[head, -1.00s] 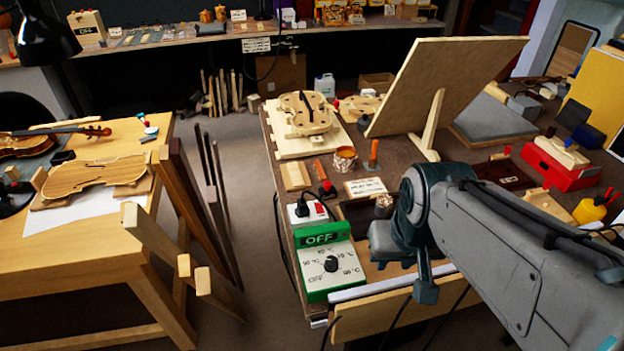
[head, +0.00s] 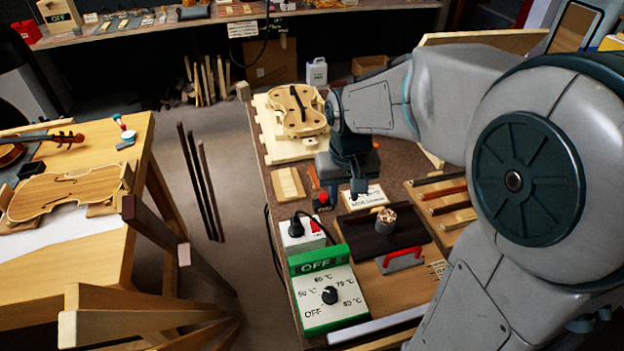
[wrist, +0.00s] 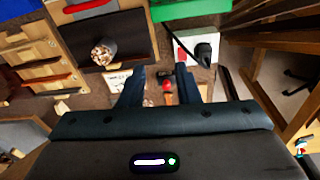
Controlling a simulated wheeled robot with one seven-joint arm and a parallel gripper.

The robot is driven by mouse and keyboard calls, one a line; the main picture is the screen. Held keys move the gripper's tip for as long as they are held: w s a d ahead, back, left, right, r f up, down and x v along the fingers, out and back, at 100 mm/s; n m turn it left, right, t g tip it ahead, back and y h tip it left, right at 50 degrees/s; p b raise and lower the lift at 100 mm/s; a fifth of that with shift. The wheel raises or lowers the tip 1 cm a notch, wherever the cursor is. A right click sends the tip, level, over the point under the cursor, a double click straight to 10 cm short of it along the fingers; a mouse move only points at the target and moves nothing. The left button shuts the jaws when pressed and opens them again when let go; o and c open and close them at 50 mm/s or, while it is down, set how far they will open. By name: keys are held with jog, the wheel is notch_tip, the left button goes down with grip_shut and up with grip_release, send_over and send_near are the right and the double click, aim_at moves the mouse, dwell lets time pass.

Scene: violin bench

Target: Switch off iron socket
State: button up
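The iron socket (head: 296,240) is a white box at the left edge of the bench, with a black plug (head: 298,224) in it and a red switch (head: 315,226) beside the plug. In the wrist view the socket (wrist: 185,42) shows beyond my fingers, with the plug (wrist: 203,54). I cannot tell the switch's position. My gripper (head: 357,188) is above the bench, behind and right of the socket, apart from it. In the wrist view its two fingers (wrist: 160,88) are spread, with nothing held. A small red-and-black object (wrist: 167,92) lies below between them.
A green and white temperature box (head: 328,290) reading OFF stands in front of the socket. A dark tray (head: 350,232) with a cork-like roll (head: 385,220) is to the right. A violin body in a mould (head: 296,110) lies behind.

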jog(key=g, duration=0.1)
send_over(316, 229)
notch_tip(316, 229, down, 4)
jog(key=f, duration=0.1)
jog(key=shift+n, duration=0.4)
notch_tip(316, 229, down, 14)
jog(key=shift+p, duration=0.5)
